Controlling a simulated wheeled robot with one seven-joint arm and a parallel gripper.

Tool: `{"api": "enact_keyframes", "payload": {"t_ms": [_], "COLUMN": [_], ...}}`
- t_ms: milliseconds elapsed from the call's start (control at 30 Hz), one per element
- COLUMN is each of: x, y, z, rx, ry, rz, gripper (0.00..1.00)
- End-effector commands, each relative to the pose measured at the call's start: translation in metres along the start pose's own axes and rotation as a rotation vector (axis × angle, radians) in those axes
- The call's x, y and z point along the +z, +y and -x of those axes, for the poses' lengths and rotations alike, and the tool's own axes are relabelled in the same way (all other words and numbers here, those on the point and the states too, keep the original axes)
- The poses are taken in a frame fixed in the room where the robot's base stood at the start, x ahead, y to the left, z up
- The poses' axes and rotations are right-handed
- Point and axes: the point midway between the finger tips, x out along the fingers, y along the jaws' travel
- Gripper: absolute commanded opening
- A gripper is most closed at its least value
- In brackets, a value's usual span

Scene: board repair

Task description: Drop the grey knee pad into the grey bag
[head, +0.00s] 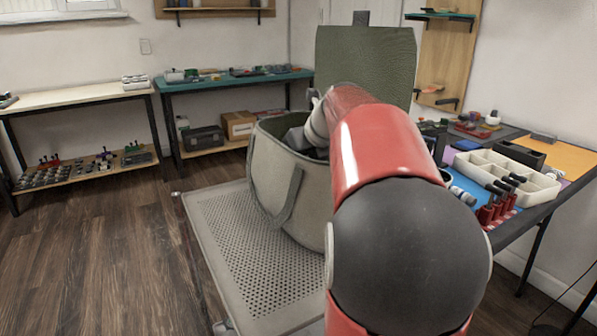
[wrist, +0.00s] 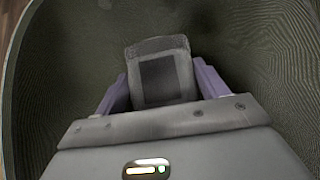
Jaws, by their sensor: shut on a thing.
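The grey bag (head: 264,170) stands open on a perforated cart platform in the head view, with straps hanging down its side. In the wrist view its dark woven inner wall (wrist: 60,75) surrounds the picture. My gripper (wrist: 160,85) has purple-grey fingers and is shut on the grey knee pad (wrist: 158,50), which has a darker rectangular middle. The pad is inside the mouth of the bag, held between the fingers.
The platform (head: 225,250) has bare room at the bag's left and front. A green chair back (head: 365,60) rises behind the bag. At the right, a workbench carries a white divided tray (head: 505,175) and red-handled tools (head: 490,212). Shelved benches line the back wall.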

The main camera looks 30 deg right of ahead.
Motion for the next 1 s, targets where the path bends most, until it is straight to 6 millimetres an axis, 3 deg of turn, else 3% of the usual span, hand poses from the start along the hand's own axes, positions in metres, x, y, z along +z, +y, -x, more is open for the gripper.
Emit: {"api": "enact_keyframes", "payload": {"t_ms": [267, 1000], "x": [-0.027, -0.035], "y": [0.000, 0.000], "z": [-0.027, -0.035], "rx": [0.000, 0.000], "ry": [0.001, 0.000], "rz": [-0.001, 0.000], "gripper": [0.43, 0.43]}}
